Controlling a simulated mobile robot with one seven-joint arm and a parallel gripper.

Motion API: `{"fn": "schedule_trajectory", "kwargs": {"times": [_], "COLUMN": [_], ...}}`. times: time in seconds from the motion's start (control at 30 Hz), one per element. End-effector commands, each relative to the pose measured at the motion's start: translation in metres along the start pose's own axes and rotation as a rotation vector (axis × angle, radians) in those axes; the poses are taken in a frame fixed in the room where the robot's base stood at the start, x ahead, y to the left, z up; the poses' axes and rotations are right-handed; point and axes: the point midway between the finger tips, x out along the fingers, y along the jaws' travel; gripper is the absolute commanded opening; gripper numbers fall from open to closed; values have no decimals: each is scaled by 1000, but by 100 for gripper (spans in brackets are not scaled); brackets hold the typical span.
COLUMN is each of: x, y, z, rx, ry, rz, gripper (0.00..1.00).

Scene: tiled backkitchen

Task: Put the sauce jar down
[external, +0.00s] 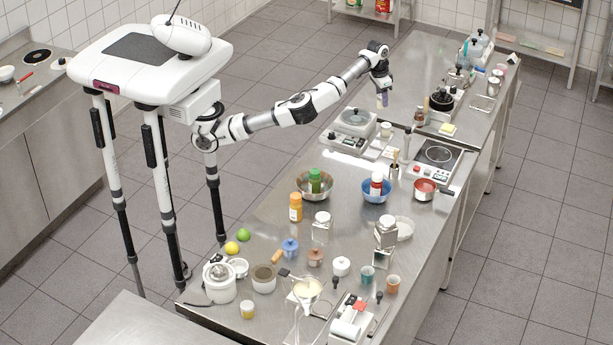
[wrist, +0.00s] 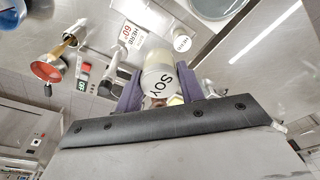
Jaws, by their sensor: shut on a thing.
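The sauce jar (wrist: 159,62), pale with a dark "SOY" label, is between the purple fingers of my gripper (wrist: 160,92) in the wrist view. The fingers are shut on it from both sides. In the external view my gripper (external: 382,98) hangs from the outstretched arm near the left edge of the steel worktable (external: 345,208), by its far section. The jar is too small there to make out clearly, and I cannot tell its exact height above the table.
A white appliance with a round top (external: 355,122) stands just in front of my gripper. Dark-capped bottles and a black pot (external: 441,100) stand to its right. Bare steel (external: 405,75) lies beyond.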

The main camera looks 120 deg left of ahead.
Motion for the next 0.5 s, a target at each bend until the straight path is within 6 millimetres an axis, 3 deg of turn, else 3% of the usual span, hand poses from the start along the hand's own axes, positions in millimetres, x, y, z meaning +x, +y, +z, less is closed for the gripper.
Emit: {"fn": "schedule_trajectory", "kwargs": {"times": [0.2,0.37,0.5], "x": [-26,-29,-32], "y": [0,1,19], "z": [-4,-5,-6], "rx": [2,2,31], "ry": [1,0,1], "rz": [0,0,3], "gripper": [13,13,13]}}
